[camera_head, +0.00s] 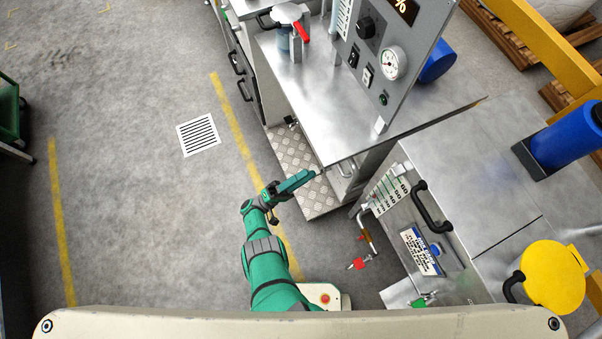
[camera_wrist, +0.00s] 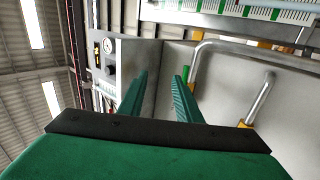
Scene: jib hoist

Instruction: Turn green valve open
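A small green part (camera_head: 418,302), likely the green valve handle, shows low on the panelled cabinet near the bottom of the head view, partly cut off by my body. In the wrist view, a short green piece (camera_wrist: 186,73) stands just beyond the tip of the right finger; I cannot tell whether it is the same part. My gripper (camera_head: 310,176) is left of the cabinet, well apart from the green part. In the wrist view, my gripper (camera_wrist: 160,76) has its two green fingers apart with nothing between them.
A bent metal pipe (camera_head: 368,235) with a red tag (camera_head: 359,264) juts from the cabinet front, right of my gripper. A steel workbench (camera_head: 330,110) with a control panel (camera_head: 395,45) stands ahead. A black handle (camera_head: 430,207) sticks out.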

